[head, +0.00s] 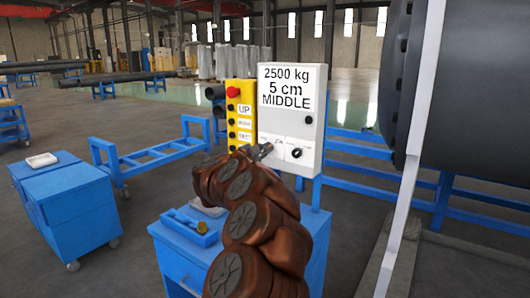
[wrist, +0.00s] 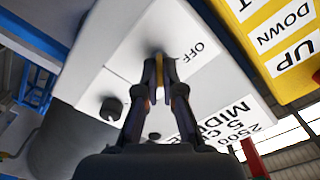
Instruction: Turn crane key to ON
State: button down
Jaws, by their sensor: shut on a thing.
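The crane control box (head: 312,80) is a light grey panel reading "2500 kg, 5 cm, MIDDLE". It also shows, turned around, in the wrist view (wrist: 125,50). My gripper (wrist: 164,72) reaches its lower left face, fingers shut on the crane key. The key is mostly hidden between the fingertips, so I cannot tell its exact angle. The label "OFF" (wrist: 193,51) is beside the fingertips; no "ON" label is readable. In the head view my gripper (head: 264,152) touches or nearly touches the panel, and the key is hidden.
A black knob (head: 296,153) sits right of my gripper. A yellow button box (head: 241,112) with a red button stands left of the panel. A blue cabinet (head: 190,245) is below, and a large dark flanged shell (head: 475,90) is at the right.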

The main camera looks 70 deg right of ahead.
jog(key=c, duration=1.3)
grip_release()
jog(key=shift+a, duration=0.1)
jog(key=v, duration=1.1)
jog(key=shift+a, duration=0.4)
